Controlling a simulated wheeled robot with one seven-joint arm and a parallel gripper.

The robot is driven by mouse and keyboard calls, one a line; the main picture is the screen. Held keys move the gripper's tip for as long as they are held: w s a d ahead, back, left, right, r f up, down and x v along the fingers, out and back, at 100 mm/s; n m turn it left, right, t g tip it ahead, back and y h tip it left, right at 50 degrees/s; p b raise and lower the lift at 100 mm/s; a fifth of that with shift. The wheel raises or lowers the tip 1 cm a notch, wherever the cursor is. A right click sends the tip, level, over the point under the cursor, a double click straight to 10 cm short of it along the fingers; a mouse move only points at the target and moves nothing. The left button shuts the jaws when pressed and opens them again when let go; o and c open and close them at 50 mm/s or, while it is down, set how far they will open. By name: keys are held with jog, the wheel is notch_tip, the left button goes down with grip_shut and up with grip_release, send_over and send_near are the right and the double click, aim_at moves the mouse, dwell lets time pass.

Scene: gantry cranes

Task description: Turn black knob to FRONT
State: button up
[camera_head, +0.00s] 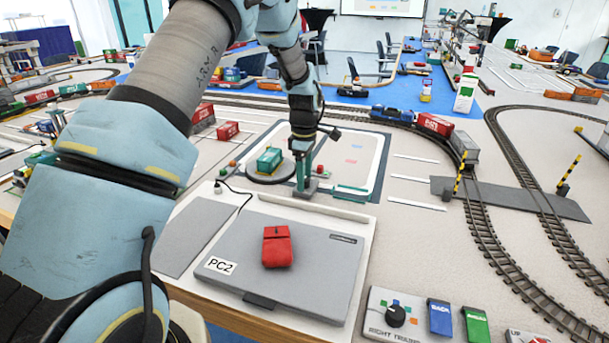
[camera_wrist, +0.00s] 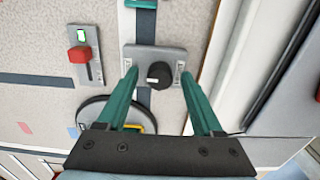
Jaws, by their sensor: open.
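The black knob (camera_wrist: 159,75) sits on a small grey plate (camera_wrist: 138,52) with a label at each side, too small to read. A white mark shows at the knob's lower left edge. My gripper (camera_wrist: 158,76) is open, with one teal finger on either side of the knob; I cannot tell whether they touch it. In the head view my gripper (camera_head: 304,168) points down over the grey plate (camera_head: 310,187), behind the closed laptop. The knob is hidden there by my fingers.
A round turntable (camera_head: 288,169) with a green block is just left of my gripper. A red slider (camera_wrist: 79,54) is nearby in the wrist view. A grey laptop (camera_head: 322,270) with a red pouch (camera_head: 277,248) lies in front. Another black knob (camera_head: 397,315) is at front right.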

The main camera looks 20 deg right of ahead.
jog(key=shift+c, duration=0.2)
grip_shut()
dwell(0.4)
